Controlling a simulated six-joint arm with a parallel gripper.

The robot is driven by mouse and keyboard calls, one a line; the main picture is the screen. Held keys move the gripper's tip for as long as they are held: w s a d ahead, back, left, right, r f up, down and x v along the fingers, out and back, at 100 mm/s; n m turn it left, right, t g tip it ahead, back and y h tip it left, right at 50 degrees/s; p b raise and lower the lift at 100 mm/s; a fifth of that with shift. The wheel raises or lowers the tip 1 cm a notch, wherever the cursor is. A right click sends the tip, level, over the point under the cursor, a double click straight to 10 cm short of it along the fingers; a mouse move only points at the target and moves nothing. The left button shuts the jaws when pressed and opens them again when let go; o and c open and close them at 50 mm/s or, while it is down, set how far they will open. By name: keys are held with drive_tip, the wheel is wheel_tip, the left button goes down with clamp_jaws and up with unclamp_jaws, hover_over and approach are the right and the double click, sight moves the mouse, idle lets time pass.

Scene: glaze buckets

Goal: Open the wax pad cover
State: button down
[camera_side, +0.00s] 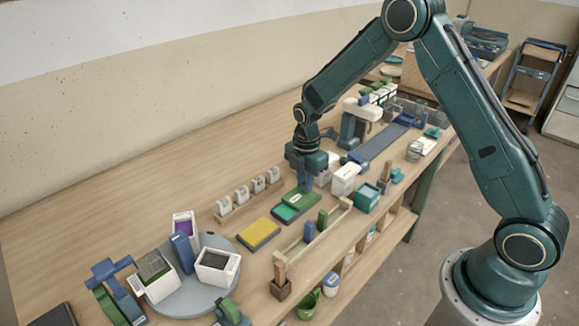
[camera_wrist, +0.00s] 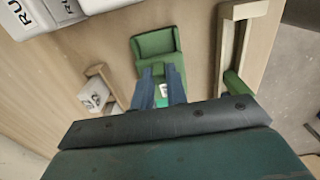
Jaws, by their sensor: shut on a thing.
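The green wax pad (camera_side: 285,213) sits on the bench in the middle of the side view, with a strip of bright green showing at its near left end. Its darker green cover (camera_side: 299,197), with a small white label, lies at the end nearer my gripper (camera_side: 307,182). My gripper points down and is shut on the cover. In the wrist view, my gripper's two blue fingers (camera_wrist: 161,90) are on either side of the green cover and its white label; the far green end (camera_wrist: 156,43) shows beyond them. The exact grip point is partly hidden by the fingers.
A yellow pad (camera_side: 258,233) lies to the left. A wooden rail (camera_side: 318,232) holding blue and green items runs in front. A rack of white tags (camera_side: 246,192) stands behind left; a white box (camera_side: 345,178) is to the right. Bare bench lies at the back left.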

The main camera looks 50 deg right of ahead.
drive_tip(key=shift+d, duration=1.3)
drive_tip(key=c, duration=1.5)
unclamp_jaws()
wheel_tip(320, 180, up, 7)
